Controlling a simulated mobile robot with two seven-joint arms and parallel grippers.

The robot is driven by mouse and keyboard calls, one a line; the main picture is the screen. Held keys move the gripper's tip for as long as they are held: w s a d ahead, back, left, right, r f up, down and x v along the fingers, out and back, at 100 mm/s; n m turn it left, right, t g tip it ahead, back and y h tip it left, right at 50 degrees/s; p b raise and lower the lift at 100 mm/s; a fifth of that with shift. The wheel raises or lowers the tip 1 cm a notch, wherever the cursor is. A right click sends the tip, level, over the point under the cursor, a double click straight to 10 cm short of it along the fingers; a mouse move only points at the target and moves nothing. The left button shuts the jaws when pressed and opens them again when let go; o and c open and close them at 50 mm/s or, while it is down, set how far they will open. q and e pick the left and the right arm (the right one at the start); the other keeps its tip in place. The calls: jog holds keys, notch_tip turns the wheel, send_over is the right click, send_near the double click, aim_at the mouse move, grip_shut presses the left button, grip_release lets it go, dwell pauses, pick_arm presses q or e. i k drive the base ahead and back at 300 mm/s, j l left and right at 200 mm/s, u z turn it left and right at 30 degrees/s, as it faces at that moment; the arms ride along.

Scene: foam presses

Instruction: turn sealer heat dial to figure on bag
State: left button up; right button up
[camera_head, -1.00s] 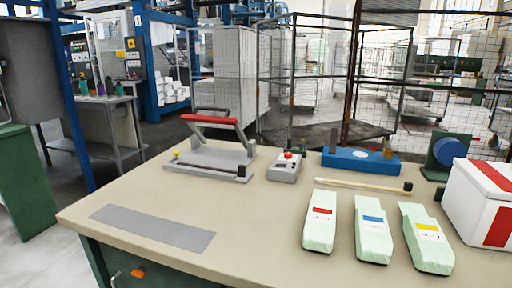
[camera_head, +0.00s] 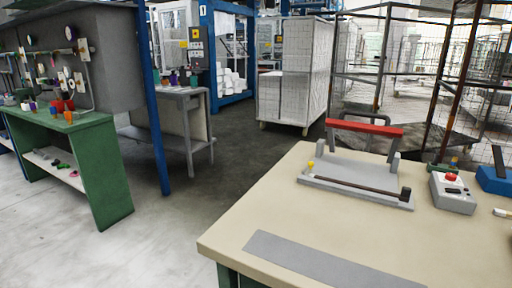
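The sealer (camera_head: 345,171) stands on the beige table (camera_head: 285,215) at the right of the head view. It has a flat grey base, a raised arm with a red grip (camera_head: 365,127), and a dark strip along its front. A small yellow knob (camera_head: 311,165) sits at its left end and a black block (camera_head: 405,194) at its right end. I cannot tell which part is the heat dial, and no figures are readable. The bags are outside the view now. Neither of my grippers is in view.
A grey box with a red button (camera_head: 451,177) stands right of the sealer, beside a partly cut-off blue block (camera_head: 496,180). A grey strip (camera_head: 325,262) lies along the table front. A green bench (camera_head: 75,150) stands at left, with open floor between.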

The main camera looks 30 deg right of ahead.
aim_at(450, 177)
jog(key=i+j+u, duration=0.2)
jog(key=i, duration=0.25)
jog(key=i+j+u, duration=0.2)
jog(key=i, duration=0.25)
jog(key=i+j+u, duration=0.2)
jog(key=i, duration=0.25)
jog(key=i+l+z, duration=0.15)
jog(key=i+z, duration=0.4)
jog(key=z, duration=0.25)
jog(key=i+z, duration=0.3)
jog(key=z, duration=0.15)
jog(key=i+j+z, duration=0.15)
jog(key=i+z, duration=0.25)
jog(key=i+l+z, duration=0.2)
jog(key=i+z, duration=0.3)
jog(key=i, duration=0.15)
jog(key=i+z, duration=0.45)
jog(key=i, duration=0.15)
jog(key=i+j+z, duration=0.15)
jog(key=i, duration=1.3)
jog(key=i+z, duration=0.9)
jog(key=i+j+z, duration=0.15)
jog(key=i+z, duration=0.35)
jog(key=z, duration=0.35)
jog(key=i+z, duration=0.1)
jog(key=z, duration=0.3)
jog(key=i+z, duration=0.1)
jog(key=z, duration=0.35)
jog(key=i+z, duration=0.1)
jog(key=z, duration=0.3)
